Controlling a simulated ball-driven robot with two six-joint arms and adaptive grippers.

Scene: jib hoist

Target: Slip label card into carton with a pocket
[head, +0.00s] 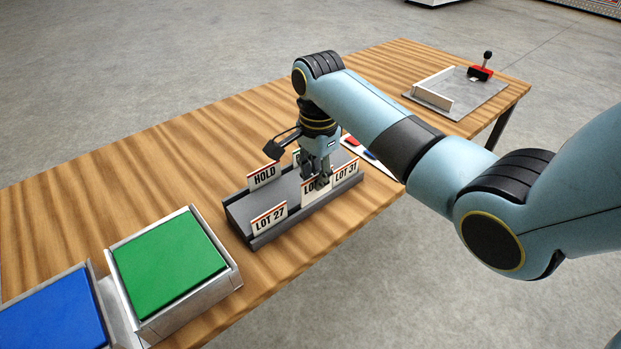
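A dark grey card rack (243,222) stands near the table's front edge and holds several upright label cards. A HOLD card (264,176) is at its back left, a LOT 27 card (269,219) at its front left, and a LOT 31 card (345,173) at its right end. Another card (308,189) reading "LO..." stands between them, partly hidden by my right gripper (321,182). This gripper points down at that card's top edge; I cannot tell whether its fingers hold it. My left gripper is out of view. No carton with a pocket is clearly recognisable.
A metal tray with a green panel (168,262) and one with a blue panel (52,318) are at the lower left. A grey plate (477,93) with a low wall and a red-based lever (481,72) is at the far right. The table's back left is clear.

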